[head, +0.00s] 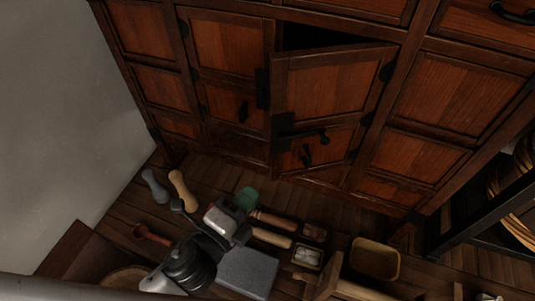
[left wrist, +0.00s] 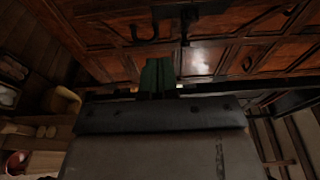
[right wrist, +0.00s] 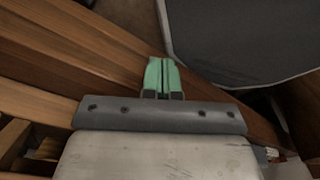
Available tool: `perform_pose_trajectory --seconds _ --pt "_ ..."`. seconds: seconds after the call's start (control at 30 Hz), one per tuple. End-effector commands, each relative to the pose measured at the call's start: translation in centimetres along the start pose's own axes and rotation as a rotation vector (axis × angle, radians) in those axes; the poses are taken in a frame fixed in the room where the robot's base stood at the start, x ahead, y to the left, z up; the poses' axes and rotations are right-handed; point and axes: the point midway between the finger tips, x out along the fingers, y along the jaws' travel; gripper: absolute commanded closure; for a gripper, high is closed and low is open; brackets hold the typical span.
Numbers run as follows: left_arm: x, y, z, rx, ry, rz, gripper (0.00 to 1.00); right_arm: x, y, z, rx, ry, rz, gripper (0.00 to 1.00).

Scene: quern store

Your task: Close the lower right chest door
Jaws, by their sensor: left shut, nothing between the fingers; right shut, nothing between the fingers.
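The wooden chest (head: 190,60) has a pair of lower doors. Its right door (head: 325,85) stands ajar, swung outward, with a dark gap behind its top edge and black hinges on its right side. A black latch and handle (head: 305,153) sit on its left part. The left door (head: 225,45) looks shut. My left gripper (head: 246,199) is shut and empty, below and left of the open door and apart from it. Its green fingers also show in the left wrist view (left wrist: 157,76), pointing toward the chest front. My right gripper (right wrist: 162,76) is shut and empty; the head view does not show it.
Several tools and small containers lie on the plank floor before the chest, among them a grey stone block (head: 247,271), a yellowish bin (head: 375,259) and a wooden mallet (head: 325,279). A dark rack (head: 480,225) stands at the right. A pale wall (head: 60,110) closes the left.

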Motion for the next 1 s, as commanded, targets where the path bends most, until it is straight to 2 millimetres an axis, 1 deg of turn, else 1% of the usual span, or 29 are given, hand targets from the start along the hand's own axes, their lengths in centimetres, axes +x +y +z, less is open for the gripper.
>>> perform_pose_trajectory --seconds 0.03,0.1,0.3,0.4,0.5,0.63,0.8,1.0 --pt "1.1 -0.5 0.0 0.001 0.0 -0.004 1.0 -0.7 0.0 -0.1 0.0 0.0 0.0 1.0" --pt "2.6 -0.5 0.1 0.0 -0.001 -0.003 1.0 -1.1 0.0 -0.1 0.0 0.0 0.0 1.0" --pt "7.0 -0.4 0.0 -0.002 -0.001 -0.001 1.0 -2.1 0.0 -0.2 0.0 0.0 0.0 1.0" --pt "8.8 -0.3 0.2 -0.002 -0.002 -0.001 1.0 -2.5 0.0 -0.2 0.0 0.0 0.0 1.0" --pt "9.7 -0.2 1.5 -0.001 -0.002 0.001 1.0 -2.9 0.0 -0.3 0.0 0.0 0.0 1.0" --pt "10.6 -0.1 2.4 -0.003 -0.002 0.002 1.0 -3.1 0.0 -0.3 0.0 0.0 0.0 1.0" --pt "11.0 0.0 2.9 -0.004 -0.001 0.002 1.0 -3.1 0.0 -0.3 0.0 0.0 0.0 1.0" --pt "11.0 0.0 2.9 -0.005 -0.001 0.001 1.0 -3.1 0.0 -0.3 0.001 0.0 0.0 1.0"
